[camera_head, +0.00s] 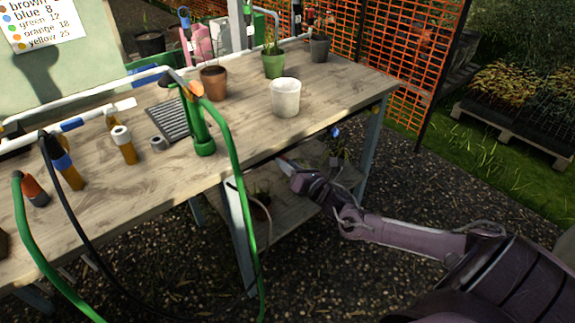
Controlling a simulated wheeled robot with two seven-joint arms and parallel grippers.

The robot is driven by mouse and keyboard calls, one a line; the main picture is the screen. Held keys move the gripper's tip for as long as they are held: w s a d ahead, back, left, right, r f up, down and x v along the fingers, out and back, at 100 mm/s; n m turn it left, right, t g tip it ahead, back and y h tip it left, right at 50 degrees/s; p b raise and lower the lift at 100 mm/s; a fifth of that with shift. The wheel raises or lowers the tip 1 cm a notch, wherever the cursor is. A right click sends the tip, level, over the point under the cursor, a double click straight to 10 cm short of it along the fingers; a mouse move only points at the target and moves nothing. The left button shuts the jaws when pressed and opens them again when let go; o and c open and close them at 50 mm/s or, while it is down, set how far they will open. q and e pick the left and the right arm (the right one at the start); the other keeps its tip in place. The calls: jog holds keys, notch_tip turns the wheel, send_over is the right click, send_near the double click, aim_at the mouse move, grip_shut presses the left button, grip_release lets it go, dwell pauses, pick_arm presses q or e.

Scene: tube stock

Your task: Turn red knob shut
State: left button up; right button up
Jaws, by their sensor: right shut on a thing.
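No knob shows clearly as the red one. Small red parts (309,16) show at the back edge of the bench, too small to make out. An orange fitting (194,91) sits atop a green upright pipe (203,134), and an orange-red piece (34,191) is at the far left. My left gripper is not in view.
The wooden bench (335,88) carries a white pot (285,98), a brown pot (214,84), a green pot (273,66) and a dark grate (170,121). A green hose (240,185) hangs over the front edge. A lower shelf (287,212) holds plants. Orange netting (400,65) stands behind.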

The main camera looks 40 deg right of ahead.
jog(key=shift+n, duration=4.2)
jog(key=o, duration=1)
jog(key=shift+s, duration=0.15)
jog(key=s, duration=0.5)
jog(key=s+d, duration=0.1)
jog(key=s, duration=0.1)
jog(key=shift+s, duration=0.25)
